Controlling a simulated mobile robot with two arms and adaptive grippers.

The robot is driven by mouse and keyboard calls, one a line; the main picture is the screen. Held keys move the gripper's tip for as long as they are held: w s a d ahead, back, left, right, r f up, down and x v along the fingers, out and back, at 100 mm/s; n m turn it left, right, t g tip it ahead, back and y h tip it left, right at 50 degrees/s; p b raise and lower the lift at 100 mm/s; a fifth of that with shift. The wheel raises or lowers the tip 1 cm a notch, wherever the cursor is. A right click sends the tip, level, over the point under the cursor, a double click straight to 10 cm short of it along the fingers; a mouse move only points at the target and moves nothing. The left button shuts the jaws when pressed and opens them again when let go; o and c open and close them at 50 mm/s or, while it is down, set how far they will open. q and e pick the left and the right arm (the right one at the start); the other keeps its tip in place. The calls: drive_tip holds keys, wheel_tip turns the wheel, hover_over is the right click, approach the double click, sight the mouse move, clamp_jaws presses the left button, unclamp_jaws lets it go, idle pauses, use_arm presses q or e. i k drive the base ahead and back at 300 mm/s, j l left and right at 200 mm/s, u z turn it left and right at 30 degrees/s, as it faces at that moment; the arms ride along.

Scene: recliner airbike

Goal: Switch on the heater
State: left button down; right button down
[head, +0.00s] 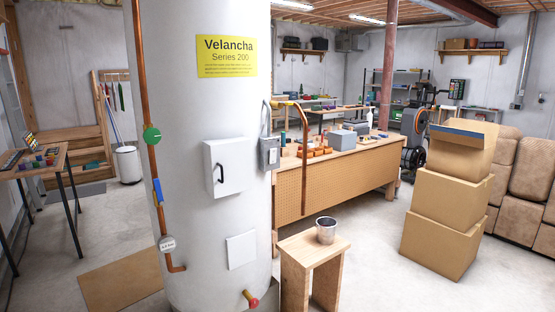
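The heater is a tall white cylinder (190,110) with a yellow "Velancha Series 200" label, close in front of me. A white box (226,166) with a dark handle is on its front and looks closed. A grey box (269,153) with a thin conduit is on its right side. A small white panel (241,249) is lower down. A copper pipe (142,75) on the left carries a green round handle (152,135), a blue lever (158,191) and a round gauge (167,244). A red valve knob (252,302) is near the bottom. Neither gripper is in view.
A wooden stool (296,262) with a metal cup (326,230) stands right of the heater. Behind it is a workbench (345,185) with tools. Stacked cardboard boxes (440,232) and a recliner (521,175) are on the right. A small table (50,163) is at left. Floor between stool and boxes is clear.

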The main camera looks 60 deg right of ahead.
sight(273, 151)
drive_tip(key=z, duration=1.95)
